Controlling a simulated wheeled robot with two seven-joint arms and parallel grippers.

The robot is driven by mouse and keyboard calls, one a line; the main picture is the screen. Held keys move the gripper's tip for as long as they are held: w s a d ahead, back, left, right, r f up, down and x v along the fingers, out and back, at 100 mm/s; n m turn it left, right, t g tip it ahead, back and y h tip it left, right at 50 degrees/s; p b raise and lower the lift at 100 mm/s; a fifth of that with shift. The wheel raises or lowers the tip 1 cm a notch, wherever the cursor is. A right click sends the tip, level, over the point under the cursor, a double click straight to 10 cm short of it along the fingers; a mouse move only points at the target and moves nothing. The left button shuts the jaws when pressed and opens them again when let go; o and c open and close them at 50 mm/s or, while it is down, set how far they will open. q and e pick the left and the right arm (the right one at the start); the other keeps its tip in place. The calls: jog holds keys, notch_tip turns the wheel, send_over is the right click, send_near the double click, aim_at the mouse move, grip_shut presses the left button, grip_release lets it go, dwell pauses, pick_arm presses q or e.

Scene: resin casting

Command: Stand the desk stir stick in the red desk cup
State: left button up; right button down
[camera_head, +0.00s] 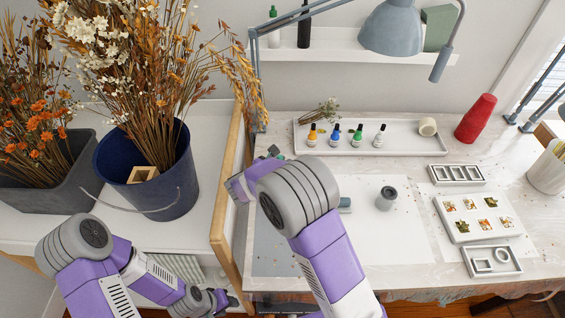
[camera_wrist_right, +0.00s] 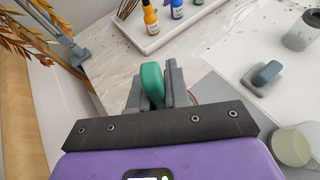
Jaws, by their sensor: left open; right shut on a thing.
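My right gripper (camera_head: 272,154) is over the left end of the desk, mostly hidden behind its own arm in the head view. In the right wrist view it is shut on a green, round-ended thing (camera_wrist_right: 152,84). I cannot tell from its end whether this is the stir stick. A tall red object (camera_head: 475,119), narrower at the top, stands at the desk's back right; its opening does not show. A thin red edge (camera_wrist_right: 196,98) shows beside the right fingers in the wrist view, mostly hidden. My left gripper (camera_head: 216,298) is open, low at the bottom left.
A white tray (camera_head: 400,151) with several small bottles lies at the back. A grey cup (camera_head: 387,197) stands mid-desk; a grey block (camera_wrist_right: 267,72) and a pale clear cup (camera_wrist_right: 290,148) are nearby. Molds (camera_head: 478,218) and a white stick holder (camera_head: 548,172) are right. A blue flower bucket (camera_head: 165,190) stands left.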

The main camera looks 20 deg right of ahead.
jog(key=shift+f, duration=0.1)
jog(key=c, duration=0.5)
grip_release()
dwell(0.5)
notch_tip(320, 180, up, 13)
jog(key=p, duration=1)
dwell(0.3)
dwell(0.4)
